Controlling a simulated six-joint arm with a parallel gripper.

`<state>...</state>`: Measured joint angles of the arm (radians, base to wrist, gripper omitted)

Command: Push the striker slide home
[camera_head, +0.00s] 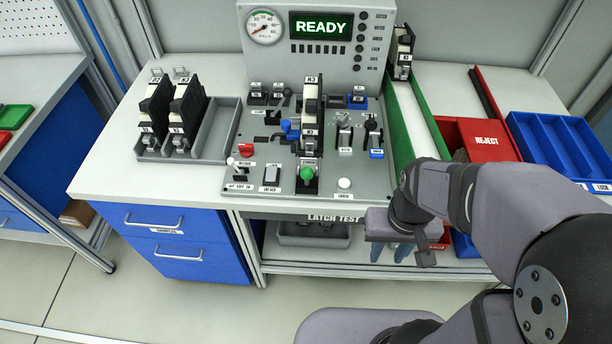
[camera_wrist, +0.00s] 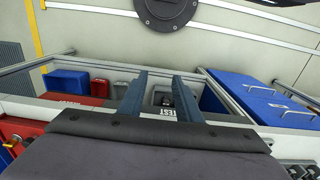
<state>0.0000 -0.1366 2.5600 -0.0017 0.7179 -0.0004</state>
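The latch test panel (camera_head: 250,185) lies on the bench with the instrument box behind it. A black-and-grey unit labelled like N3 (camera_head: 310,112) stands upright near its middle. A green knob (camera_head: 307,173) sits on a dark block in front of this unit, seemingly the striker slide; its label is too small to read, so I cannot be sure. A blue clamp-like part (camera_head: 290,130) is at the unit's left. My gripper (camera_head: 390,253) hangs in front of the bench edge, right of and apart from the green knob. In the wrist view its two fingers (camera_wrist: 160,80) are apart with nothing between them.
The instrument box (camera_head: 345,75) reads READY. Two more units (camera_head: 187,110) stand in a grey tray at left. Levers (camera_head: 372,130) and a white button (camera_head: 344,184) stand on the panel's right side. A green rail (camera_head: 412,120), red REJECT bin (camera_head: 485,140) and blue bin (camera_head: 560,145) lie right.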

